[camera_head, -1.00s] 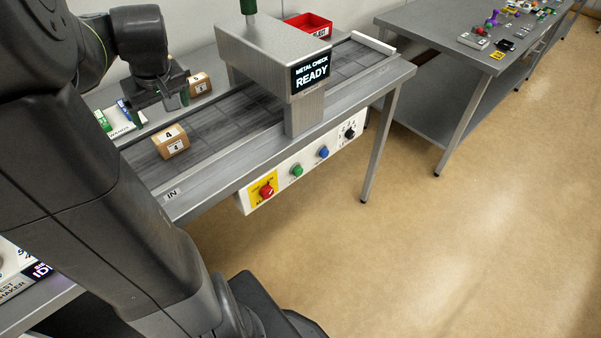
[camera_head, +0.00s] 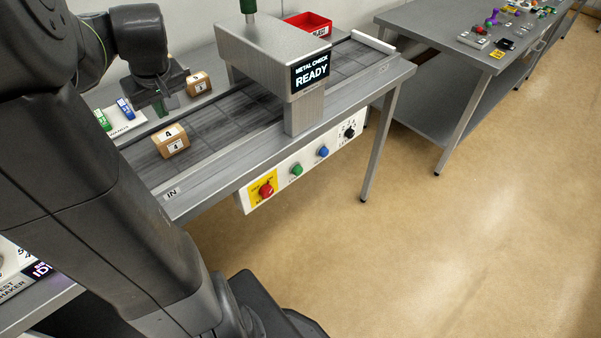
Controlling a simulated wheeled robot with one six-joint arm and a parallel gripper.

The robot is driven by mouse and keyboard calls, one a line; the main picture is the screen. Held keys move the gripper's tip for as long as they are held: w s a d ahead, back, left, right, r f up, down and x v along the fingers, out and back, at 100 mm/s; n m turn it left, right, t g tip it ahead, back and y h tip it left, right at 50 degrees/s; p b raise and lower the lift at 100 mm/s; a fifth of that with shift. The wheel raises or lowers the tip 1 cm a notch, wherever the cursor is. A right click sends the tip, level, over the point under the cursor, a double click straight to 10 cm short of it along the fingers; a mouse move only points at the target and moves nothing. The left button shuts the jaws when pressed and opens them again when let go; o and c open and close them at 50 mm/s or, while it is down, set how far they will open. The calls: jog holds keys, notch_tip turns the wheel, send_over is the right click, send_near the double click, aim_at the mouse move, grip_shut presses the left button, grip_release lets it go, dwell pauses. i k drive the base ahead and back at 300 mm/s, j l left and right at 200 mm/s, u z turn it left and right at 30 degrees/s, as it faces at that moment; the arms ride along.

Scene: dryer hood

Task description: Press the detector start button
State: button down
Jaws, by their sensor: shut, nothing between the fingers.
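The metal detector (camera_head: 270,60) stands over a conveyor, and its screen (camera_head: 311,72) reads "METAL CHECK READY". On the white front panel below (camera_head: 310,163) are a green button (camera_head: 296,170), a blue button (camera_head: 323,152), a red mushroom button on a yellow plate (camera_head: 266,190) and a black knob (camera_head: 349,132). I cannot read the labels of the green and blue buttons. My gripper (camera_head: 161,106) is shut and empty, above the far side of the conveyor's entry end. It is well left of the panel and touches no button.
A box marked 4 (camera_head: 172,143) lies on the belt, and another box (camera_head: 198,84) sits behind it. Green and blue pieces (camera_head: 114,113) stand on a white holder at left. A red bin (camera_head: 309,24) is at the back. The floor before the panel (camera_head: 400,250) is clear.

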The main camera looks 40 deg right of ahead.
aim_at(298, 170)
jog(key=k, duration=1)
